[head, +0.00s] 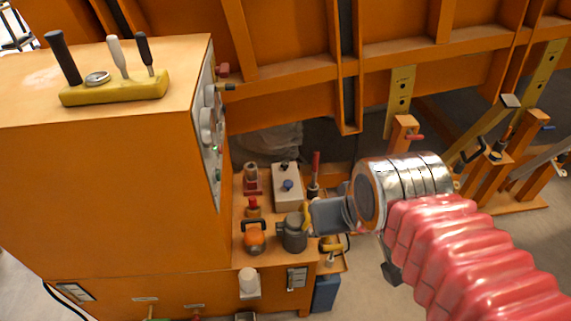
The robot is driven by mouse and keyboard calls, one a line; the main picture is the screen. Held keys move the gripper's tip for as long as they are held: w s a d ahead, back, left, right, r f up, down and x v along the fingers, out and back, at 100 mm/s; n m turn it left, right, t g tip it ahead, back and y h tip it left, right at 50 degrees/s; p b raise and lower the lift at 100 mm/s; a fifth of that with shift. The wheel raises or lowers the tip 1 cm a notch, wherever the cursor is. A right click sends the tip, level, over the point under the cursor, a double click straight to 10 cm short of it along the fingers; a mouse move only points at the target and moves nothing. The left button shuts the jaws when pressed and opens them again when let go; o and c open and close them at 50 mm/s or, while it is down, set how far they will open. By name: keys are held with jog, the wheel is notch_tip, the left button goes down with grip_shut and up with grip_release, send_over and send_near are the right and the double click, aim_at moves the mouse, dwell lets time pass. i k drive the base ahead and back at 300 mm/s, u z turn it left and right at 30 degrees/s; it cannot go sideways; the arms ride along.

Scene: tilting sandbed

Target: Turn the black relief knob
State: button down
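A small black knob (230,87) sticks out on a stem from the edge of the orange cabinet's side panel, below a red knob (222,70). It looks like the relief knob, but no label is readable. Another small dark knob sits on a pale box (285,188) on the low shelf. My gripper (308,217) is at the end of the silver wrist, low and to the right of the panel, beside a dark grey canister (294,234). Its fingers are small and partly hidden, so I cannot tell their opening or whether they touch the canister.
The shelf (270,261) is crowded with an orange bottle (254,240), red-topped fittings and an upright red-handled tool (315,168). The cabinet (110,190) carries levers (118,58) on top. The tilted orange bed frame (290,75) stands behind, with props at the right.

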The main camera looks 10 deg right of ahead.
aim_at(284, 164)
jog(key=k, duration=1.3)
jog(key=z, duration=0.4)
jog(key=i, duration=1.8)
jog(key=u, duration=0.65)
